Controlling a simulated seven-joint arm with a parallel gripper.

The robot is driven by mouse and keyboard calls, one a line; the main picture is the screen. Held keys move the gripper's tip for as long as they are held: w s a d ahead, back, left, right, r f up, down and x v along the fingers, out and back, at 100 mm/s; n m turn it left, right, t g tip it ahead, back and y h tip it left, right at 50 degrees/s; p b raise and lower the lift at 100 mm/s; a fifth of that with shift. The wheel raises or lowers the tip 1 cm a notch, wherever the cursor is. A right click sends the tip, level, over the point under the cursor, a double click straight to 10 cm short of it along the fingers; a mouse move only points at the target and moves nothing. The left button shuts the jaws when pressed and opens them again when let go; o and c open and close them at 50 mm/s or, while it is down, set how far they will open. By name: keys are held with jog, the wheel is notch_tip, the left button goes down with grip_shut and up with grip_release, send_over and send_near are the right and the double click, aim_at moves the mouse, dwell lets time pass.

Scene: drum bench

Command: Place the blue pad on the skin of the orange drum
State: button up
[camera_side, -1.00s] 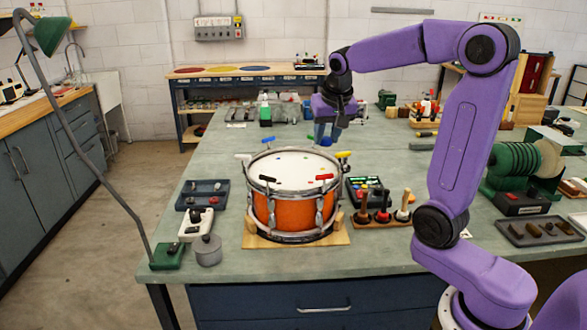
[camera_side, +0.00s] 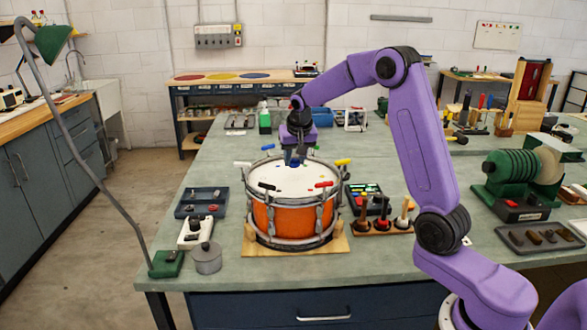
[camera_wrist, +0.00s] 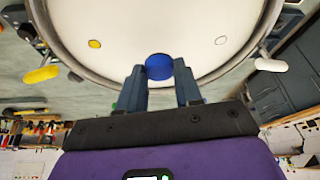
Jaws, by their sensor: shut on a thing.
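The orange drum (camera_side: 283,219) stands upright on a wooden base, its white skin (camera_side: 270,179) facing up. Small coloured marks lie on the skin, among them a yellow one (camera_wrist: 95,44) and a white one (camera_wrist: 222,40) in the wrist view. My gripper (camera_side: 295,162) is over the far part of the skin, fingers pointing down. In the wrist view the blue pad (camera_wrist: 159,66) sits between my fingertips (camera_wrist: 160,76), which are shut on it. The skin shows behind the pad. I cannot tell the exact gap between pad and skin.
Coloured keys stick out around the rim, including a yellow one (camera_side: 343,162) and a red one (camera_side: 323,184). A wooden rack of handled tools (camera_side: 382,224) and a dark tray (camera_side: 362,195) stand right of the drum. A grey tin (camera_side: 207,258) stands left.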

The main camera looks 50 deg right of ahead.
aim_at(295, 162)
jog(key=shift+w+f, duration=0.15)
jog(key=shift+f, duration=0.05)
jog(key=shift+w+d+f, duration=0.1)
jog(key=shift+w+f, duration=0.05)
jog(key=shift+f, duration=1.55)
jog(key=shift+f, duration=0.1)
jog(key=o, duration=1)
